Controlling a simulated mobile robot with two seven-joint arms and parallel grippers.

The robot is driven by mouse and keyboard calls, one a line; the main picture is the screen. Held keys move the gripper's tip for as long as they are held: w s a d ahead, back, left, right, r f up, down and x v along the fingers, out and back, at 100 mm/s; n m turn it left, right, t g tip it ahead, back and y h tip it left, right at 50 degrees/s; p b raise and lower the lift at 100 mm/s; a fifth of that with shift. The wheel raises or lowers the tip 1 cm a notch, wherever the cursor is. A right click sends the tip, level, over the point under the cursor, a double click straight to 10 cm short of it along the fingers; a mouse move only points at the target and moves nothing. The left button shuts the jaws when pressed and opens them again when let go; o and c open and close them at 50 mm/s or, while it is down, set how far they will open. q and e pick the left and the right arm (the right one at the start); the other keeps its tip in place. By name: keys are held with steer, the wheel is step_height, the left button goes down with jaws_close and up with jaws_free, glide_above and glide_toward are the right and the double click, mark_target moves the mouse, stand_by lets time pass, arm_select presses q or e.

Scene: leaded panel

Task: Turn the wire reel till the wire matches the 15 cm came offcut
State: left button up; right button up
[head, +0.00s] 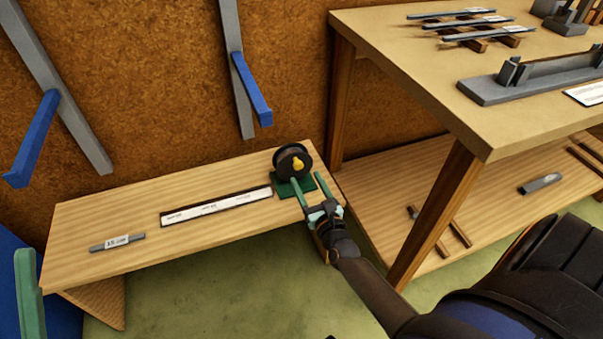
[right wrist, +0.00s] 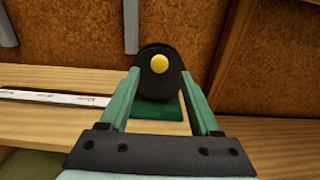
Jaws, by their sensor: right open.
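The black wire reel (head: 285,152) with a yellow knob (head: 298,166) stands on a green base (head: 284,190) at the right end of a low wooden bench. In the right wrist view the reel (right wrist: 152,84) is straight ahead. My right gripper (head: 308,178) is open and empty, its green fingers pointing at the reel from in front. The came offcut (head: 98,247), a grey bar with a white "15 cm" label, lies near the bench's left end. No wire can be made out. One green finger of my left gripper (head: 29,295) shows at the left edge.
A dark-edged white marked strip (head: 216,207) lies on the bench (head: 165,246) between offcut and reel. A taller table (head: 410,60) with grey bars and a lower shelf stands right. Grey uprights with blue arms (head: 252,90) stand against the brown wall.

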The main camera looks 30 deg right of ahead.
mark_target(299, 166)
steer(key=shift+b+x, duration=0.45)
steer(key=shift+x, duration=1.9)
jaws_close()
